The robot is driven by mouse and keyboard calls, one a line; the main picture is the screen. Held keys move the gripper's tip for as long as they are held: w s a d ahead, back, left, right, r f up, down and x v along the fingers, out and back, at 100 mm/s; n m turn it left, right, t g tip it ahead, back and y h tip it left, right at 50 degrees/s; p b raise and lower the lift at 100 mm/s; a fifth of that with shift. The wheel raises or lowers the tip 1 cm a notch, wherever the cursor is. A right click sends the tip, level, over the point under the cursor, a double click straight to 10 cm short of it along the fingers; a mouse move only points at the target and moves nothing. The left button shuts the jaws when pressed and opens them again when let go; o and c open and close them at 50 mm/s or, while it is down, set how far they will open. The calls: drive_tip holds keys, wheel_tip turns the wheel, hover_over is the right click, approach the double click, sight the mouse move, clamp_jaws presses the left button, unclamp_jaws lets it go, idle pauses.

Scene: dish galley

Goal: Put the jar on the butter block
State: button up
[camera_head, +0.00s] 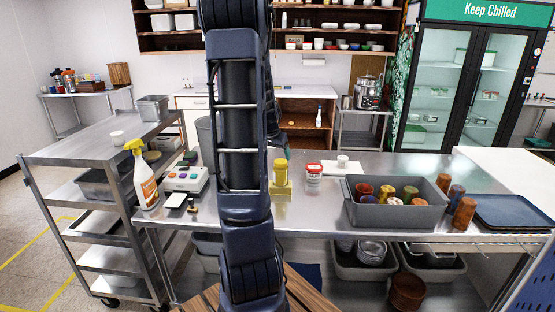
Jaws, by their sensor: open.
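A small jar (314,178) with a red and white lid and a label stands upright on the steel counter, right of centre. Just left of it is a yellow block (281,188), which looks like the butter block. A yellow bottle-like thing (280,168) shows directly above it; I cannot tell whether it stands on the block or behind it. The jar is apart from the block. My arm rises through the middle of the picture, just left of the block.
A grey bin (397,213) of several cups stands on the counter (320,218) right of the jar, with loose cups and a blue tray (512,211) beyond. A spray bottle (144,180) and a button box (185,178) stand left. The counter before the jar is clear.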

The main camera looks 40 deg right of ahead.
drive_tip(key=s+a+r+n+t+y, duration=0.1)
drive_tip(key=a+r+n, duration=0.3)
drive_tip(key=a, duration=0.8)
drive_tip(key=s+a+r+n+t+y, duration=0.1)
drive_tip(key=a+r+n, duration=0.2)
drive_tip(key=a+r, duration=0.55)
drive_tip(key=s+a+n+y, duration=0.1)
drive_tip(key=s+a+n, duration=0.2)
drive_tip(key=s+a, duration=0.3)
drive_tip(key=s+a+n+t+y, duration=0.1)
drive_tip(key=s+a+n, duration=0.2)
drive_tip(key=a, duration=1.1)
drive_tip(key=s, duration=0.3)
drive_tip(key=shift+r+n, duration=0.3)
drive_tip(key=shift+r, duration=0.1)
